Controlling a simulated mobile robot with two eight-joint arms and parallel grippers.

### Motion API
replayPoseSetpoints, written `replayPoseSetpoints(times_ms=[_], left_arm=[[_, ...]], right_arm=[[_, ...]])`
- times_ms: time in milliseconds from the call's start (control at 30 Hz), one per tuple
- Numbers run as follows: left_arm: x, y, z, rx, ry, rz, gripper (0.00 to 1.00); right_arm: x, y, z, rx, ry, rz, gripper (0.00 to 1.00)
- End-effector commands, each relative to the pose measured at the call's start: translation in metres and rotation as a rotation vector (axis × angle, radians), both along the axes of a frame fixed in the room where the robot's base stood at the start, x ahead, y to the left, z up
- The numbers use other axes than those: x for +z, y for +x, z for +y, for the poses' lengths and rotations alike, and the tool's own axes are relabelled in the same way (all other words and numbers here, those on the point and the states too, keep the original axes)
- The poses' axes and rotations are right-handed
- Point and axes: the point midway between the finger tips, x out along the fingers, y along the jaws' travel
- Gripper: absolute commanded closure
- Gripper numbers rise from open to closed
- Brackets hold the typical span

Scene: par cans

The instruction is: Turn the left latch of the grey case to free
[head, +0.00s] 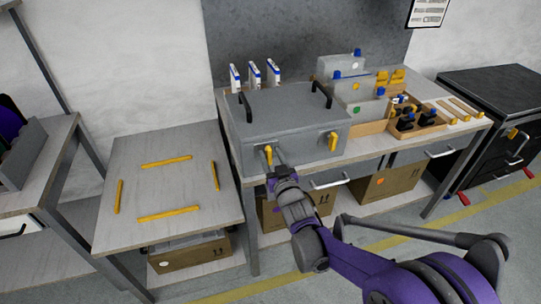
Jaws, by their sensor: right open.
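The grey case (290,112) sits closed on the workbench, with two black handles on its lid. Its left latch (268,155) is a yellow lever on the front face, pointing roughly up and down. A second yellow latch (333,141) is at the right of the front face. My right gripper (278,162) is in front of the case, right beside the left latch. It is open, and its fingers are small in the picture; I cannot tell whether they touch the latch. My left gripper is not in view.
A low table (165,225) with yellow corner strips stands at left, its top clear. Several white-and-blue boxes (254,75) stand behind the case. A wooden tray (417,130) with dark parts and grey bins lies to the right. Cardboard boxes (388,185) sit below the bench.

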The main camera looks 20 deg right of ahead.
Motion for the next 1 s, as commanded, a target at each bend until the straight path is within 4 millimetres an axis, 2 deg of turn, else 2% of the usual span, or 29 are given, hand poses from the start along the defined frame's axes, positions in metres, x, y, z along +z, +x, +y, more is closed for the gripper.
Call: replayPoseSetpoints(times_ms=[333,600,1000], left_arm=[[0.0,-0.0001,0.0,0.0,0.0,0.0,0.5],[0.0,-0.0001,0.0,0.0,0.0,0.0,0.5],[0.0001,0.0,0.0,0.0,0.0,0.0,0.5]], right_arm=[[-0.0001,0.0043,0.0003,0.0,0.0,0.0,0.5],[-0.0001,0.0041,0.0003,0.0,0.0,0.0,0.99],[0.0,0.0041,0.0005,0.0,-0.011,0.0,1.0]])
